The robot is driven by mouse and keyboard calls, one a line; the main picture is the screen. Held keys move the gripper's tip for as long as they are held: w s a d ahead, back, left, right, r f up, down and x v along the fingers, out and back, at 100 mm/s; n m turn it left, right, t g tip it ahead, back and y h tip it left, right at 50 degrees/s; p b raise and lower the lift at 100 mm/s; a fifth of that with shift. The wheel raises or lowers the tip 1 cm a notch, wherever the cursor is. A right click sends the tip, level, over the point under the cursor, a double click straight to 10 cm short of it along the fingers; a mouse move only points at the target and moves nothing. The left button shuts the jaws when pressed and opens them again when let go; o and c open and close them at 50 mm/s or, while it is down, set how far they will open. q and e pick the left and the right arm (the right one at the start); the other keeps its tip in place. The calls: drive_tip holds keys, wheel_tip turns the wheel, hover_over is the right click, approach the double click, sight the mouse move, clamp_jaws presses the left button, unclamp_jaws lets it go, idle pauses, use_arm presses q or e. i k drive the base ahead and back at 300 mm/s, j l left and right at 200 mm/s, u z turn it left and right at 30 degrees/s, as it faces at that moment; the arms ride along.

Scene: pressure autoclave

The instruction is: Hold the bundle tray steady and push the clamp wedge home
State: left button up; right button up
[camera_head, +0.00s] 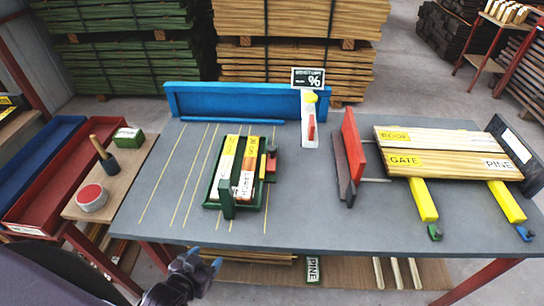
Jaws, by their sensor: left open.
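The bundle tray (209,204) is a green frame on the grey table, left of the middle, with light, labelled boards lying in it. A green upright post stands at its near end. At its right side sit a small yellow piece (262,167) and a dark block with a red part (271,161); I cannot tell for sure which is the clamp wedge, or how far in it sits. My left gripper (206,258) is open and empty at the near table edge, below and left of the tray, apart from it. My right gripper is out of view.
A red upright plate (353,144) and labelled boards (440,138) on yellow bars stand at the right. A blue rail (235,101) runs along the back. A side bench at left holds a mallet (104,155) and a round tin (91,197). The table left of the tray is clear.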

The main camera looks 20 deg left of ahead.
sight(271, 150)
drive_tip(key=i+j+u, duration=0.25)
drive_tip(key=j, duration=0.15)
drive_tip(key=i+j+u, duration=0.3)
drive_tip(key=k+j, duration=0.1)
drive_tip(key=k, duration=0.3)
drive_tip(key=k+z, duration=0.2)
drive_tip(key=z, duration=0.2)
drive_tip(key=k+z, duration=0.15)
drive_tip(key=z, duration=0.25)
drive_tip(key=j+z, duration=0.2)
drive_tip(key=z, duration=0.25)
drive_tip(key=k+j+z, duration=0.1)
drive_tip(key=z, duration=0.3)
drive_tip(key=k+j, duration=0.3)
drive_tip(key=j, duration=0.1)
